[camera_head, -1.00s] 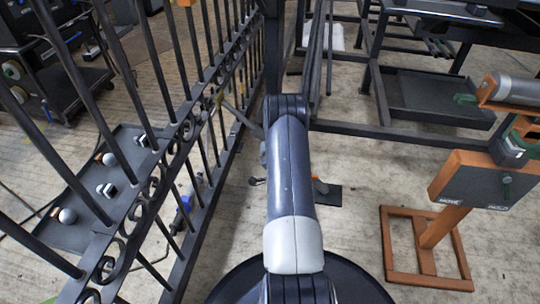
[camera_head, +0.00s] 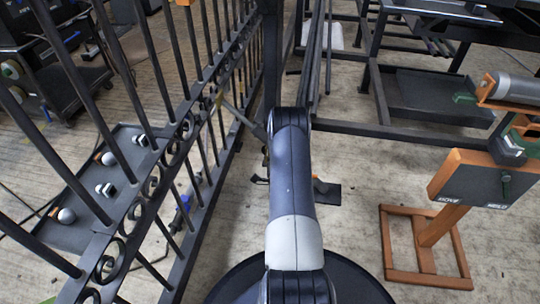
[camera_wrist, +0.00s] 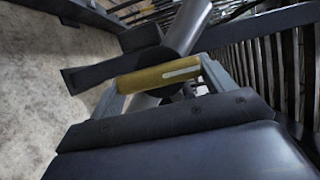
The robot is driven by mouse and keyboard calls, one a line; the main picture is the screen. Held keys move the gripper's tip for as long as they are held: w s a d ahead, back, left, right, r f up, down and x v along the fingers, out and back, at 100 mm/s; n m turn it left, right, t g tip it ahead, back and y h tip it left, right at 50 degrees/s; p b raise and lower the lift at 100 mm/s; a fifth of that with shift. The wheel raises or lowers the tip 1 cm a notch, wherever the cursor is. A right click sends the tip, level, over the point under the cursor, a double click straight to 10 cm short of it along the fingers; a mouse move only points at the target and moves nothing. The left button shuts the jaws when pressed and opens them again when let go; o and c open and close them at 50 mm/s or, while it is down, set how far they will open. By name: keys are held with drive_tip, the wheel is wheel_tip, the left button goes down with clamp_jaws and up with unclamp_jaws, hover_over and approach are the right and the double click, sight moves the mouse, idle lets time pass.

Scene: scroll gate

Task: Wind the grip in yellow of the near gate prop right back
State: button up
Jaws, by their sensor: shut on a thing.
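The yellow grip (camera_wrist: 150,79) is a short cylinder with a pale stripe, lying slightly tilted across the wrist view. My gripper (camera_wrist: 162,84) is shut on it, with a light grey finger at each side. A dark flat bar (camera_wrist: 100,72) and a thick grey rod (camera_wrist: 188,25) sit just beyond the grip. In the head view my arm hides the grip and most of my gripper. A slim grey rod (camera_head: 240,115) slants from the gate's scrollwork down to behind my arm. The black scroll gate (camera_head: 205,75) stands at left.
Beyond the gate is a dark tray (camera_head: 75,190) with small parts. At right stands an orange stand with a dark plate (camera_head: 470,183). A black frame with a shelf (camera_head: 430,92) is at the back. Floor between gate and stand is mostly clear.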

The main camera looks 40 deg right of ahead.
idle(0.3)
drive_tip(key=o, duration=1)
drive_tip(key=p+v, duration=0.3)
drive_tip(key=v, duration=0.7)
drive_tip(key=shift+s+a+f+p, duration=0.1)
drive_tip(key=shift+s+p, duration=0.25)
drive_tip(key=b+x, duration=0.3)
drive_tip(key=x, duration=0.7)
drive_tip(key=shift+w+b, duration=0.35)
drive_tip(key=shift+w, duration=0.05)
